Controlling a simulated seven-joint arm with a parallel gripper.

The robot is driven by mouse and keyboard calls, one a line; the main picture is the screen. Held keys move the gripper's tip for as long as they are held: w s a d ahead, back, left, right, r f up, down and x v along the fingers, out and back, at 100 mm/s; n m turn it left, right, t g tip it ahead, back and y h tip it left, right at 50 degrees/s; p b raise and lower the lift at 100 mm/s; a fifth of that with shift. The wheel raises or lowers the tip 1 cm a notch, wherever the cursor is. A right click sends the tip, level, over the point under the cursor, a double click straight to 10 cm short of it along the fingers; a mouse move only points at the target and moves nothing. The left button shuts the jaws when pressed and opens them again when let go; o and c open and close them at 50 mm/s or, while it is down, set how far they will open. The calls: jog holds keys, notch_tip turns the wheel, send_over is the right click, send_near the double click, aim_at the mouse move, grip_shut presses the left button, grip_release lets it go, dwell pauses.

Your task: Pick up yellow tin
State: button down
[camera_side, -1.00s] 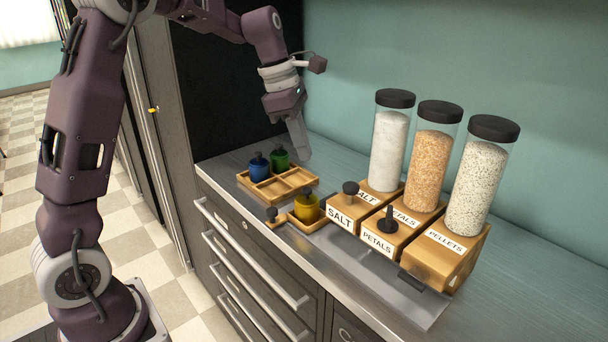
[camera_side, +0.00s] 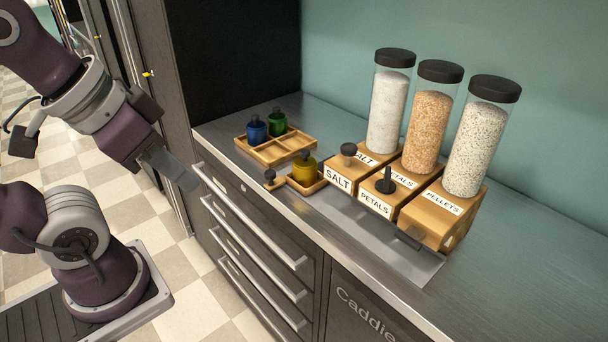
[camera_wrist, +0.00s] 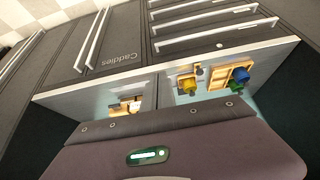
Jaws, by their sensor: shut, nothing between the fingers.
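The yellow tin (camera_side: 304,167) stands upright in a small wooden holder (camera_side: 318,187) near the counter's front edge. It has a dark knob on top. In the wrist view the yellow tin (camera_wrist: 188,87) shows small, beside the tray. My gripper (camera_side: 186,178) is shut and empty, left of the counter and in front of the drawers, well apart from the tin. Its fingertips do not show clearly in the wrist view.
A wooden tray (camera_side: 287,151) holds a blue tin (camera_side: 257,131) and a green tin (camera_side: 278,123) in its back compartments. Right of the yellow tin stand wooden dispensers with tall jars (camera_side: 427,120), labelled salt, petals and pellets. Drawer handles (camera_side: 252,222) stick out below the counter edge.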

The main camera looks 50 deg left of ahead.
dwell(0.4)
jog(key=c, duration=0.5)
grip_release()
jog(key=shift+r, duration=0.15)
